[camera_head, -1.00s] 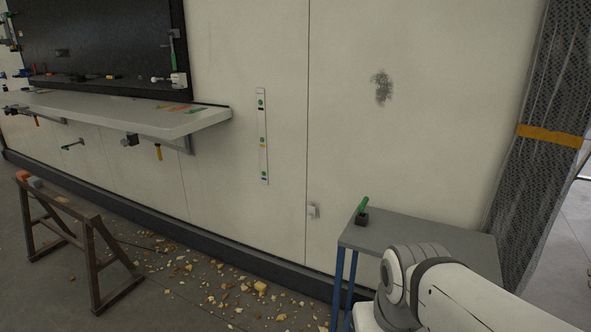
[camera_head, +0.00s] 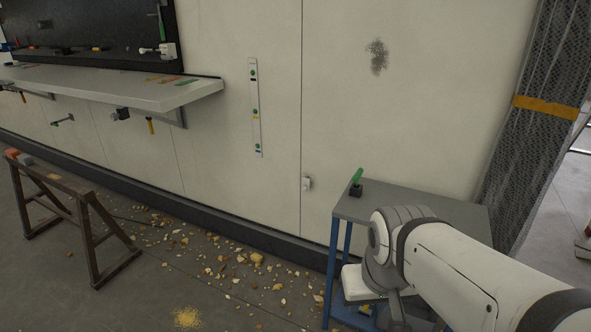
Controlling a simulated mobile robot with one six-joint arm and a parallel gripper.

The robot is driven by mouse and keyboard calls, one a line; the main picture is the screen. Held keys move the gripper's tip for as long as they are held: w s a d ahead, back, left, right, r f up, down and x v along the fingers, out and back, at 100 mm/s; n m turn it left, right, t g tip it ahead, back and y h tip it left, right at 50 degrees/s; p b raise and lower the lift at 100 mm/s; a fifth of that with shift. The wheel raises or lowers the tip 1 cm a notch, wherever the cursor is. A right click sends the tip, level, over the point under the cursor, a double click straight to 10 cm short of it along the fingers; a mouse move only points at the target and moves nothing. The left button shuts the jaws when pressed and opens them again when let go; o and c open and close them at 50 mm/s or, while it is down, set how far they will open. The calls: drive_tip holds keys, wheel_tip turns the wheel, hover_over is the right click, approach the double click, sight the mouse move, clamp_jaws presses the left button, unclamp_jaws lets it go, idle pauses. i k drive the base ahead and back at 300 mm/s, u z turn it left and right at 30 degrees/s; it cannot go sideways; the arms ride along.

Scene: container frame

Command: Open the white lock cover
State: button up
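A small white fitting (camera_head: 306,184) sits low on the cream wall, at the vertical panel seam left of the grey table. It looks like the white lock cover, but it is too small to tell whether it is open or shut. My white and grey arm shows at the lower right, in front of the table and apart from the fitting. My gripper's fingers are not visible.
A grey table with blue legs (camera_head: 405,205) stands against the wall, bearing a green-handled tool (camera_head: 356,182). A wooden trestle (camera_head: 75,205) stands at left, below a wall shelf (camera_head: 130,90). Yellowish rubble (camera_head: 225,268) litters the floor along the wall.

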sight(305, 182)
drive_tip(key=z, duration=0.15)
drive_tip(key=i, duration=1.6)
drive_tip(key=z, duration=0.1)
